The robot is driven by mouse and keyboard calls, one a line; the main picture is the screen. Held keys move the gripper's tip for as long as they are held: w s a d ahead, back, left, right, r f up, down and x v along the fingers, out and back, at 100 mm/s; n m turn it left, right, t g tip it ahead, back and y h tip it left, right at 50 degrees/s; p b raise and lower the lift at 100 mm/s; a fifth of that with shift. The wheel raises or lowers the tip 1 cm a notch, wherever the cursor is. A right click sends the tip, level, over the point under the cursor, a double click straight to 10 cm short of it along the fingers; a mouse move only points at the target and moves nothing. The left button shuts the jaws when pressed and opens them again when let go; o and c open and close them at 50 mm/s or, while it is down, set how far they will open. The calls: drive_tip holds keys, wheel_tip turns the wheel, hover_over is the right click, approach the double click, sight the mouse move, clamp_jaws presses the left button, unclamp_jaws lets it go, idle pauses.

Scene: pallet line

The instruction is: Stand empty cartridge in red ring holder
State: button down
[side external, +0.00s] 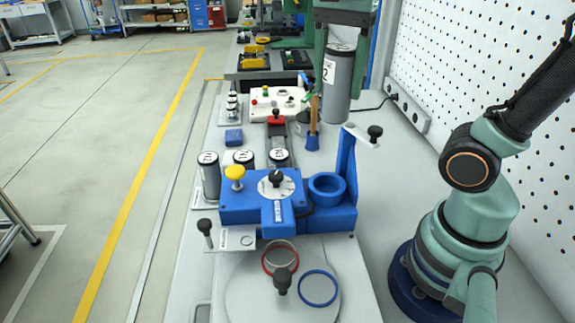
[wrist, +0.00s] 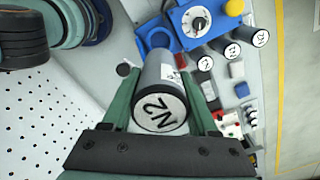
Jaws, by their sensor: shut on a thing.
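My gripper (side external: 339,72) is shut on a grey cartridge (side external: 338,98) with a white, marked top cap. It holds the cartridge roughly upright, behind the blue fixture and far from the red ring. In the wrist view, the cartridge (wrist: 158,92) sits between my green fingers, its "N2" cap facing the camera. The red ring holder (side external: 268,263) is on a round grey plate (side external: 243,290) at the front, beside a blue ring (side external: 318,303). A black knob partly covers the red ring. I cannot tell the red ring in the wrist view.
A blue fixture (side external: 325,222) with a dial, yellow knob and tall post stands mid-bench. Similar labelled cartridges (side external: 209,178) stand along its left and back. The pegboard wall (side external: 480,80) bounds the right.

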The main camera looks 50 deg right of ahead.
wheel_tip(320, 180, up, 2)
drive_tip(key=shift+w+d, duration=0.15)
drive_tip(key=shift+w, duration=0.15)
drive_tip(key=w+d+f, duration=0.7)
drive_tip(key=d+f, duration=0.1)
drive_tip(key=f, duration=0.1)
drive_tip(key=shift+w+d+f, duration=0.1)
drive_tip(key=shift+w+f, duration=0.05)
drive_tip(key=shift+f, duration=4.8)
drive_tip(key=shift+w+f, duration=0.15)
drive_tip(key=shift+f, duration=4.8)
drive_tip(key=shift+c, duration=0.9)
unclamp_jaws()
drive_tip(key=shift+f, duration=0.15)
